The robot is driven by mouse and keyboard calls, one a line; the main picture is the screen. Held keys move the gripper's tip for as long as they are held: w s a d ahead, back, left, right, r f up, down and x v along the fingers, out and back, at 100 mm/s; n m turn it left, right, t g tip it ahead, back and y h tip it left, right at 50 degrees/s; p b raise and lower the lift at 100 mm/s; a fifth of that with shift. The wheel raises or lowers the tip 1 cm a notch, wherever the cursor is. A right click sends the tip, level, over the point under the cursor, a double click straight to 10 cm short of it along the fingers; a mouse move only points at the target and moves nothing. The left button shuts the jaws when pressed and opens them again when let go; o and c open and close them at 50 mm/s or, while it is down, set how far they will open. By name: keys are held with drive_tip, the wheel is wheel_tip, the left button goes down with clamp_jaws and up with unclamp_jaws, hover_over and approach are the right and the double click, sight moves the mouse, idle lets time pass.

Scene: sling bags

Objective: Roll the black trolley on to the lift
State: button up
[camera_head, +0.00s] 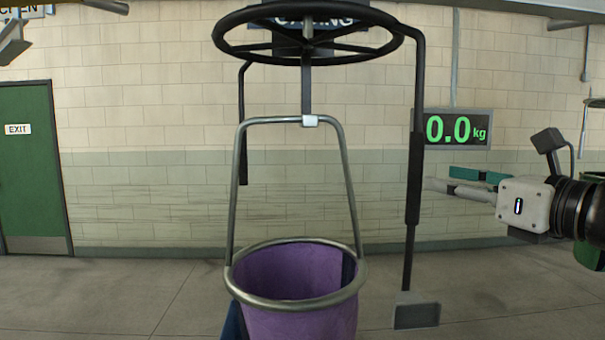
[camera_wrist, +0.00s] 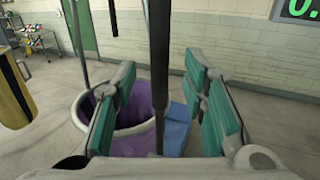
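A black spoked ring (camera_head: 308,52) hangs overhead at the top centre, with a black drop handle (camera_head: 413,180) coming down on its right to a grey block. It is the only black carrier in view; I cannot confirm it is the trolley. A purple bag (camera_head: 300,272) in a metal hoop hangs below it, and also shows in the wrist view (camera_wrist: 138,105). My gripper (camera_head: 440,180) is to the right of the handle and points at it. Its teal fingers are open; in the wrist view a black bar (camera_wrist: 160,65) stands between them, with no grip visible. I cannot identify the lift.
A scale display (camera_head: 452,129) reads 0.0 kg on the tiled wall. A green exit door (camera_head: 28,165) is at the left. In the wrist view, a yellow object (camera_wrist: 14,90) and a table with items (camera_wrist: 35,45) stand at the left. The floor at left is clear.

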sight(420, 177)
drive_tip(key=x, duration=0.7)
drive_tip(key=shift+w, duration=0.2)
clamp_jaws()
